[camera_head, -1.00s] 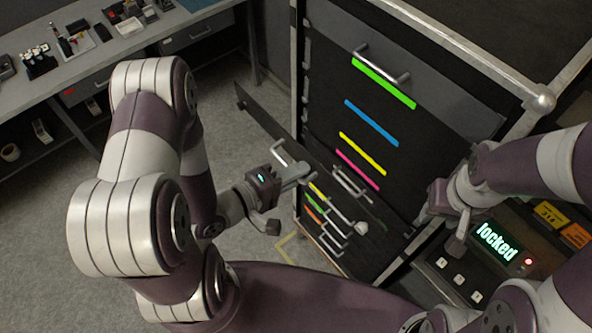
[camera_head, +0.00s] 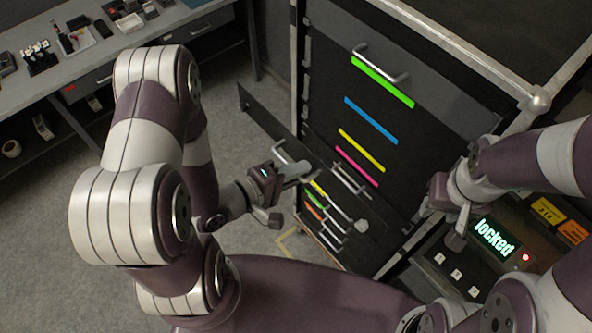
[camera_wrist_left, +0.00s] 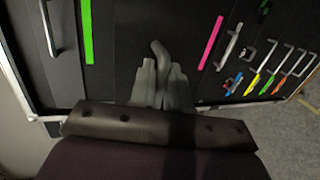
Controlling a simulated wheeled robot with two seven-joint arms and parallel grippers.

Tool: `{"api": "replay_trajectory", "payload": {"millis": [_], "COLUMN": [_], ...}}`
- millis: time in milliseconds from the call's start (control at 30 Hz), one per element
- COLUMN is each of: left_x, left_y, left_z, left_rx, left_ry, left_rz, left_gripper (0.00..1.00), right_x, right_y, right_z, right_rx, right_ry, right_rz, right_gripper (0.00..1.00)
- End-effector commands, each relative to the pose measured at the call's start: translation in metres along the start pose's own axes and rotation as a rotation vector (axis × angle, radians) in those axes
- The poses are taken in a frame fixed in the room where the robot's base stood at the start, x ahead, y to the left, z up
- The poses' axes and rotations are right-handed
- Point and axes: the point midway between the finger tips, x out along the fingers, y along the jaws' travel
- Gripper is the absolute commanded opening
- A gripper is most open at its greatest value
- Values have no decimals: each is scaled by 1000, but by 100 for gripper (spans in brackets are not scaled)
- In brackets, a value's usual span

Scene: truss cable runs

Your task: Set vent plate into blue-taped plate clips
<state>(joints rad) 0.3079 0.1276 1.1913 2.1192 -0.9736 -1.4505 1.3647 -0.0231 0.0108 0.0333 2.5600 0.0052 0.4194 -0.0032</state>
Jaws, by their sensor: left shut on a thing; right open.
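My left gripper (camera_head: 292,172) is shut on a grey curved handle, whose end shows past the fingers in the left wrist view (camera_wrist_left: 159,48). A thin dark panel (camera_head: 262,118), which looks like the vent plate, slants beside that handle, seen nearly edge-on in the head view. Its contact with the cabinet cannot be told. A long blue tape strip (camera_head: 371,121) crosses the dark cabinet front, right of the panel. No clips can be made out at it. A small blue mark (camera_wrist_left: 233,84) shows low in the left wrist view. My right gripper (camera_head: 445,213) is open at the cabinet's right side.
Green (camera_head: 383,83), yellow (camera_head: 362,151) and pink (camera_head: 357,167) strips also mark the front. Several small handles with coloured tape (camera_head: 316,212) stick out low down. A control box (camera_head: 497,237) reads "locked" beside my right gripper. A bench (camera_head: 110,48) stands at the back left.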

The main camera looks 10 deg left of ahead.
Motion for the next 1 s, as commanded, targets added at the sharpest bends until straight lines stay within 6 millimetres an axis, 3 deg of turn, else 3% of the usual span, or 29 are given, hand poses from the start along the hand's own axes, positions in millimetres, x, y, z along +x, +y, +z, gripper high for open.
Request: {"api": "replay_trajectory", "payload": {"millis": [1000], "left_x": [2], "left_y": [7], "left_z": [-5], "left_rx": [32], "left_ry": [8], "left_rz": [37], "left_gripper": [0], "right_x": [2], "right_y": [0], "right_z": [0], "right_rx": [0], "right_ry": [0], "right_rz": [0], "right_gripper": [43]}}
